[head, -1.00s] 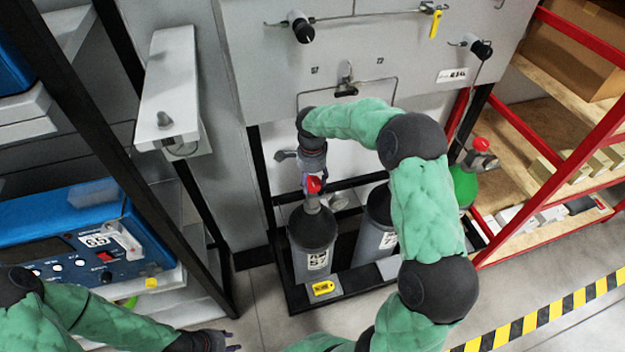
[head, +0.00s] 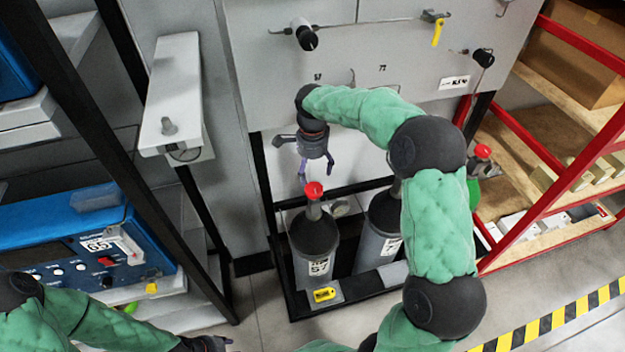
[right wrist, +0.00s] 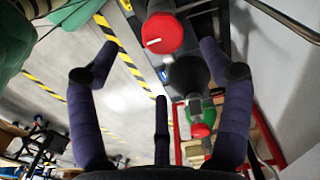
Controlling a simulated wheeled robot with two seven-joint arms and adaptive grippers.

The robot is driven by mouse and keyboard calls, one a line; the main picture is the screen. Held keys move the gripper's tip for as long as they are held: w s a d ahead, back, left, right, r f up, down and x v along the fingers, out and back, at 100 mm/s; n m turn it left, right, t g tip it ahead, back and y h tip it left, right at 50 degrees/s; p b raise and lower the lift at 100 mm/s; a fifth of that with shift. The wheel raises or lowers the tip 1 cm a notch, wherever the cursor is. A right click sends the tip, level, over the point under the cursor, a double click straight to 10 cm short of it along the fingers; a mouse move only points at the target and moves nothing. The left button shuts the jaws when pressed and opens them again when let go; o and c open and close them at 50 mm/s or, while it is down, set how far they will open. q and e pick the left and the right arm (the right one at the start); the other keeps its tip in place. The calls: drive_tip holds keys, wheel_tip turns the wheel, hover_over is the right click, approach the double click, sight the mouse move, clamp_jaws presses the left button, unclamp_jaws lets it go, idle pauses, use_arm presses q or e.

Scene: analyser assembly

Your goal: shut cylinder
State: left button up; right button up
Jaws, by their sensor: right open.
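The left grey cylinder (head: 314,250) stands upright in the black rack, with a label and a red valve knob (head: 314,190) on top. The knob also shows in the right wrist view (right wrist: 162,34), with a white mark on its face. My right gripper (head: 317,172) is open and empty, just above and behind the knob, apart from it. In the right wrist view its fingers are spread and the knob lies beyond them. A second grey cylinder (head: 377,245) stands to the right, its top partly hidden by my right arm. My left gripper (head: 212,344) is at the bottom edge, its fingers mostly cut off.
A grey wall panel (head: 400,50) with black knobs and a yellow-handled valve rises behind the rack. A blue instrument (head: 80,240) sits on the left shelf. A red-framed shelf (head: 560,190) and a green cylinder (head: 473,192) stand on the right. Clear floor lies in front.

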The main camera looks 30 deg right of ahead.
drive_tip(key=shift+r, duration=1.8)
